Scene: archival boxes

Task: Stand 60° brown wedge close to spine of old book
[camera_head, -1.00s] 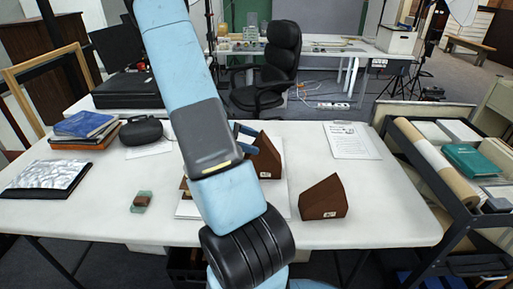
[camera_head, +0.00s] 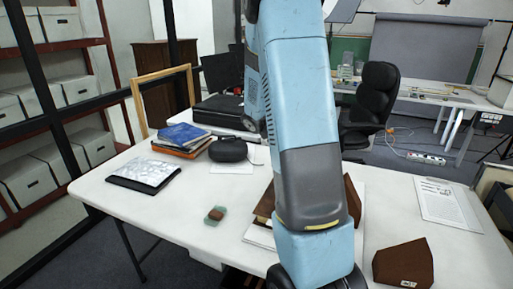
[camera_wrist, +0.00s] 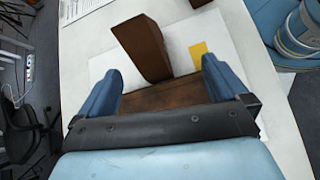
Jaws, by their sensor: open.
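A brown wedge (camera_wrist: 143,47) stands on a white sheet, just beyond my fingertips in the wrist view. In the head view this wedge (camera_head: 353,200) is partly hidden behind my arm. A second brown wedge (camera_head: 403,263) stands at the table's near right. I cannot tell their angles. The old brown book (camera_wrist: 165,97) lies flat between and below my fingers, next to the first wedge; its left part (camera_head: 263,204) shows beside my arm. I cannot tell which edge is the spine. My gripper (camera_wrist: 162,68) is open above the book, with nothing held; my arm hides it in the head view.
A small brown block on a greenish pad (camera_head: 215,214) lies left of the book. A silvery flat item (camera_head: 145,173), stacked books (camera_head: 183,138) and a black case (camera_head: 228,149) are farther left. A printed sheet (camera_head: 447,203) lies right. White table (camera_head: 155,225) is bare at front left.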

